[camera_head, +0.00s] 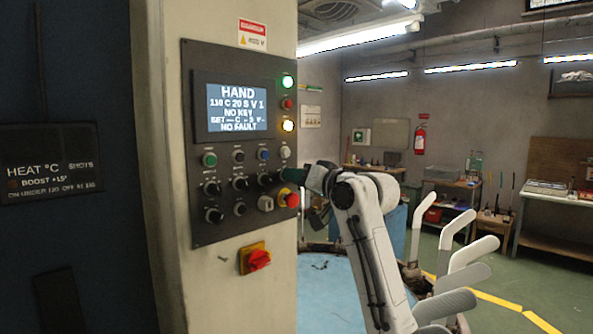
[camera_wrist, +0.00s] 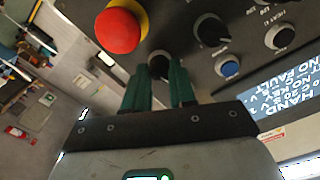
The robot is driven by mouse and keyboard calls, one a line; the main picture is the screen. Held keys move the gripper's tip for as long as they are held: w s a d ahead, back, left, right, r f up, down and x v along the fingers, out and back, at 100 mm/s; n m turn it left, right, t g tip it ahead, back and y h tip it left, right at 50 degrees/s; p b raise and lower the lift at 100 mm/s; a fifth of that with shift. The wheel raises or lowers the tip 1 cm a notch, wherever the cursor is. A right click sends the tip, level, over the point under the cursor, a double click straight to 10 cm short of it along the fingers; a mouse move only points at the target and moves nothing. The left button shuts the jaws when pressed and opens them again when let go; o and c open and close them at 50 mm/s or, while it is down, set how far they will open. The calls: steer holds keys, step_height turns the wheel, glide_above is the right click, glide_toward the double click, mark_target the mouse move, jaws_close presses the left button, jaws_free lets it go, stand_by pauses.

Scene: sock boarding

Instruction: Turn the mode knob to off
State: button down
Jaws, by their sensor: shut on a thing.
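A grey control panel (camera_head: 235,228) carries several knobs and buttons. In the wrist view, my gripper (camera_wrist: 161,75) has its two green fingers on either side of a black knob (camera_wrist: 158,63), and it is shut on that knob. I cannot read the knob's label or its pointer. In the head view, my gripper (camera_head: 290,176) is at the panel's right edge, just above the red stop button, and hides the knob. The display (camera_head: 237,107) reads HAND, NO KEY and NO FAULT.
The red mushroom button (camera_head: 291,200) on yellow is close to the fingers. Another black knob (camera_wrist: 211,30) and a blue button (camera_wrist: 229,68) are also near. A red rotary switch (camera_head: 258,260) sits below the panel. A blue table (camera_head: 330,290) is to the right.

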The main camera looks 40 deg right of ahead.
steer(key=shift+r+m+p, duration=0.1)
steer(key=shift+m+p, duration=0.9)
steer(key=shift+m, duration=0.6)
steer(key=shift+d, duration=0.1)
steer(key=c, duration=0.9)
jaws_free()
steer(key=s+b, duration=0.1)
steer(key=s, duration=0.4)
steer(key=s+b, duration=0.2)
steer(key=s, duration=0.3)
steer(key=shift+s+d, duration=0.2)
steer(key=shift+s, duration=0.2)
